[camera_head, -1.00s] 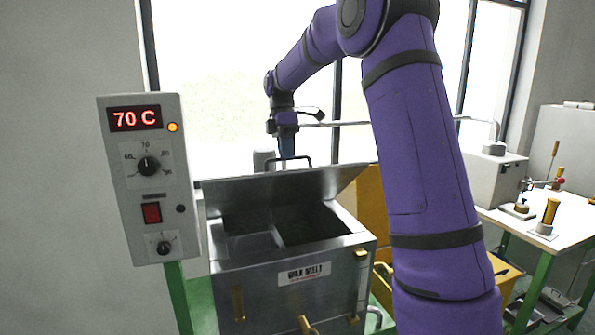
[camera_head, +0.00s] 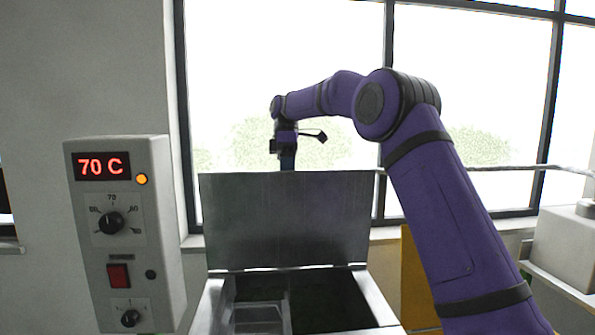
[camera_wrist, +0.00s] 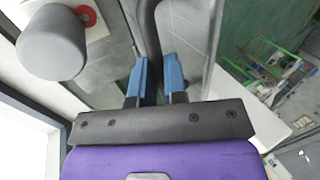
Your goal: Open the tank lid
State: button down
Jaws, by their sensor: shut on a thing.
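The metal tank lid (camera_head: 288,222) stands raised, close to upright, at the back of the wax tank (camera_head: 210,305) in the head view. The tank's dark inside (camera_head: 325,300) shows in front of it. My gripper (camera_head: 287,160) is behind the lid's top edge, and its fingertips are hidden there. In the wrist view my gripper (camera_wrist: 157,75) has its blue fingers shut on the dark, curved lid handle (camera_wrist: 149,35). The lid's grey surface also shows in the wrist view (camera_wrist: 185,40).
A control box (camera_head: 120,235) reading 70 C stands left of the tank. A window (camera_head: 285,90) is behind the lid. A grey rounded cylinder (camera_wrist: 50,42) is close to my gripper in the wrist view. A white unit (camera_head: 565,250) is at the right.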

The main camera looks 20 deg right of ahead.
jog(key=shift+w+d+f, duration=0.15)
jog(key=shift+w+f, duration=0.15)
jog(key=shift+w, duration=0.05)
jog(key=c, duration=1.2)
grip_release()
jog(key=shift+w, duration=0.1)
jog(key=shift+o, duration=0.2)
jog(key=shift+r, duration=0.1)
jog(key=shift+r, duration=0.1)
jog(key=s+r, duration=0.2)
jog(key=s, duration=0.6)
jog(key=s+r, duration=0.3)
jog(key=s, duration=0.5)
jog(key=shift+a, duration=0.35)
jog(key=shift+s, duration=0.1)
